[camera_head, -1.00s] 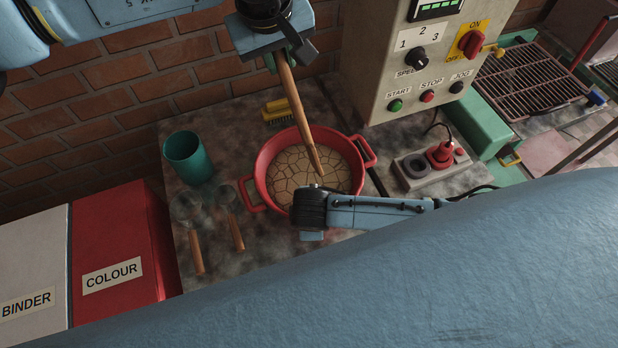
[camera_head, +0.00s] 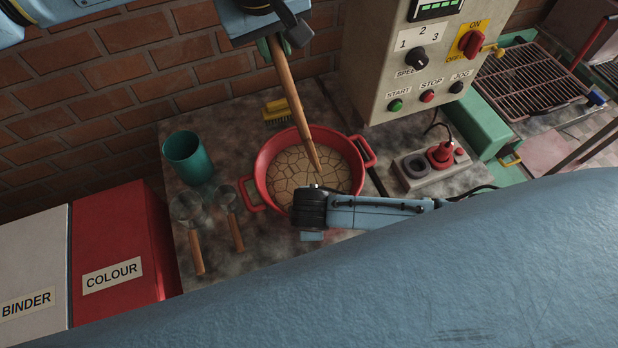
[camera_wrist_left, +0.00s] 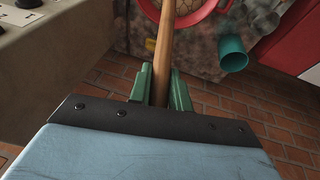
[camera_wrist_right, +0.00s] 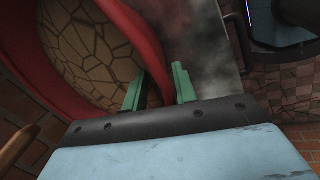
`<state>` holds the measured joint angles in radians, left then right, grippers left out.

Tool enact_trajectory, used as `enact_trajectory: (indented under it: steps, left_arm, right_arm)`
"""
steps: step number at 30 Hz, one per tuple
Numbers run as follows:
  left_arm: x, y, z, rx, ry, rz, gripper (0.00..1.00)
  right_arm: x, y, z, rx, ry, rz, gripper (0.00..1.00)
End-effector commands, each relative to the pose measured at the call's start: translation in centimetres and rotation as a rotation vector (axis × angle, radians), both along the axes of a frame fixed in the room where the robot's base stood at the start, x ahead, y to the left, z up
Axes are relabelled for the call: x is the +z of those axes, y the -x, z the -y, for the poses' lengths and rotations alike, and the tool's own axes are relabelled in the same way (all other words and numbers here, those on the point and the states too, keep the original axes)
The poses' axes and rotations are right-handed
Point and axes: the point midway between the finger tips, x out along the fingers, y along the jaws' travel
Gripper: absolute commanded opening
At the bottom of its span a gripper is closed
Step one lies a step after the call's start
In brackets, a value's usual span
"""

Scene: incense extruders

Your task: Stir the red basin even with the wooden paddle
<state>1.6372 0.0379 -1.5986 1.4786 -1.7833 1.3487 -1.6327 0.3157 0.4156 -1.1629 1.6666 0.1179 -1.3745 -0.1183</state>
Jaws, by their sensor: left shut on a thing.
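The red basin (camera_head: 263,160) stands on the worktop, holding tan, cracked-looking material (camera_head: 300,178). My left gripper (camera_head: 272,48) is above and behind it, shut on the upper part of the wooden paddle (camera_head: 293,100). The left wrist view shows the paddle (camera_wrist_left: 164,45) between its green fingers (camera_wrist_left: 161,86). The paddle slants down with its lower end over the tan material; I cannot tell how deep it reaches. My right gripper is at the basin's near side, its fingers hidden in the head view. In the right wrist view its fingers (camera_wrist_right: 158,88) straddle a red part of the basin (camera_wrist_right: 148,45); the grip is unclear.
A control box (camera_head: 400,70) and a red plug in a socket block (camera_head: 440,157) stand to the right.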

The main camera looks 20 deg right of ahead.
Motion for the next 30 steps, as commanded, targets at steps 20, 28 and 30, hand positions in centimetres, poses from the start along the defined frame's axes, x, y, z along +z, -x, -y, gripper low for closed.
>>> enact_trajectory:
  steps: [20,28,30]
  left_arm:
    - [1.0,0.0,0.0,0.0,0.001,0.0,0.0]
    - [2.7,0.0,0.0,0.0,0.001,0.0,0.0]
    - [3.1,0.0,0.0,0.0,0.001,0.0,0.0]
  right_arm:
    - [0.8,0.2,0.0,0.0,0.001,0.0,0.5]
    - [2.1,0.6,-0.2,0.0,0.001,0.0,0.5]
    - [2.5,0.7,-0.2,0.0,0.001,0.001,0.5]
